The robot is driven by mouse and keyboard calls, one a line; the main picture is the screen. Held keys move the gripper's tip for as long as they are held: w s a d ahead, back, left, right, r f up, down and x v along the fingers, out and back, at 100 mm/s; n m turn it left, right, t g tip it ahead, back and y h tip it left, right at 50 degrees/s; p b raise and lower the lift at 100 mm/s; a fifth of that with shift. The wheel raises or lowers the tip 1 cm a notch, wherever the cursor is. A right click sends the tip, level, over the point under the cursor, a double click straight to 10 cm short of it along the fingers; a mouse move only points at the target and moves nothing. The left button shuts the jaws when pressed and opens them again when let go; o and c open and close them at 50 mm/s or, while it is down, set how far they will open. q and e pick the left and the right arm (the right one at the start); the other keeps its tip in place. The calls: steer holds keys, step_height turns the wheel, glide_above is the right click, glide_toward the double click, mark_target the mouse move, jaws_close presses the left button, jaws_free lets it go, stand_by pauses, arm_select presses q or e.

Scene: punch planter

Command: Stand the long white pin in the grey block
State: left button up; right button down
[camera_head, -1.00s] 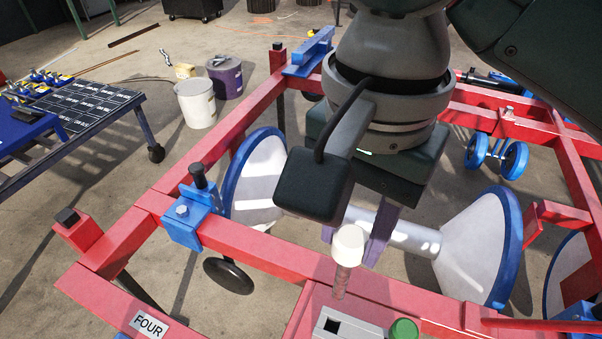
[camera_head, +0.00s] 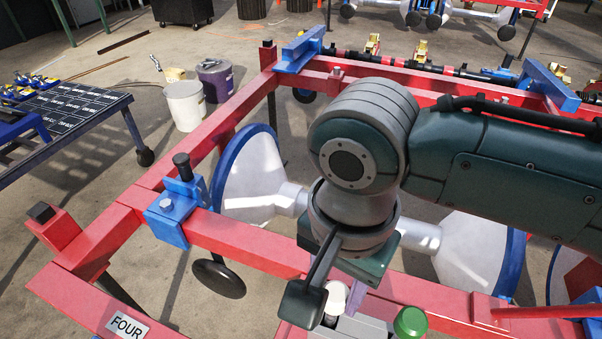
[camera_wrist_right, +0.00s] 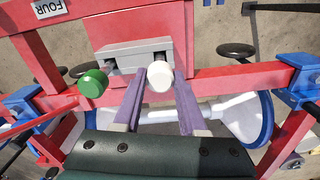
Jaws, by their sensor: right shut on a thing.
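The long white pin shows as a white cap (camera_head: 335,297) low in the head view, partly behind my right wrist housing. In the right wrist view the white cap (camera_wrist_right: 160,77) sits between the purple fingers of my right gripper (camera_wrist_right: 154,88), which is shut on the pin. The grey block (camera_wrist_right: 138,52) is on a red plate, and the cap overlaps its near edge. The block (camera_head: 362,328) is mostly hidden in the head view. My left gripper is not in view.
Red frame beams (camera_head: 240,245) surround the spot, with a blue clamp (camera_head: 178,212) at left. A white bucket (camera_head: 184,105) and blue table (camera_head: 75,125) stand farther off.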

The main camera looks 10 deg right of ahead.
steer(key=shift+f, duration=0.1)
steer(key=shift+c, duration=2.3)
jaws_free()
steer(key=shift+s+a+r+n+y+p, duration=1.2)
steer(key=shift+r+p, duration=1.15)
steer(key=shift+r, duration=3.25)
steer(key=s+d+n+t+h, duration=0.2)
steer(key=s+d+n+t, duration=0.1)
steer(key=s+d+n, duration=0.6)
steer(key=d, duration=0.2)
steer(key=shift+s+d+r+t, duration=0.3)
steer(key=shift+s+d+r, duration=0.1)
